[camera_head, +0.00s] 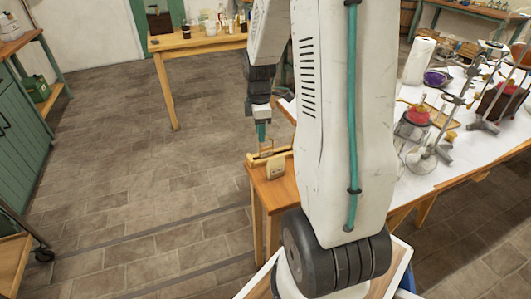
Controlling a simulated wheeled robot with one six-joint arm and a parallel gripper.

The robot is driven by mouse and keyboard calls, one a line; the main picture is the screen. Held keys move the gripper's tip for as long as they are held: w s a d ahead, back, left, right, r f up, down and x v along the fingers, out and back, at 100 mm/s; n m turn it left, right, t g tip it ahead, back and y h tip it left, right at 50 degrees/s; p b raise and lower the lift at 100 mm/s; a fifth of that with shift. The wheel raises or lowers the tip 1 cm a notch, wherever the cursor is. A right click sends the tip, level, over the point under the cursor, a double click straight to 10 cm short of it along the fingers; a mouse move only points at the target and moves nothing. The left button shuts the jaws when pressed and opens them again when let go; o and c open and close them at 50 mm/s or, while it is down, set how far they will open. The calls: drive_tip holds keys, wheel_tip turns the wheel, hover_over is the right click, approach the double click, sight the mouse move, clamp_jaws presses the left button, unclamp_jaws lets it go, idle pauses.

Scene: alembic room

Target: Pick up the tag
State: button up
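A small pale beige piece that looks like the tag (275,169) is at the near left corner of a wooden table (279,190). It stands or hangs beside a yellowish bar (262,158) on the tabletop; I cannot tell how it is attached. My gripper (264,148) points down just above the bar and the tag, slightly left of the tag. The gripper is small in this view, and I cannot tell whether its fingers are open or touch anything. My white arm hides the table to the right of the tag.
The white-covered right part of the table (425,170) holds glassware, stands and a paper roll (419,60). Another wooden table (185,40) with jars stands at the back. A green cabinet (20,125) is at left. The stone floor (130,170) between is clear.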

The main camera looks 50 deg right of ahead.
sight(260, 149)
drive_tip(key=f, duration=0.7)
drive_tip(key=shift+w+d+f, duration=0.1)
drive_tip(key=shift+w+f, duration=0.1)
drive_tip(key=shift+f, duration=0.05)
clamp_jaws()
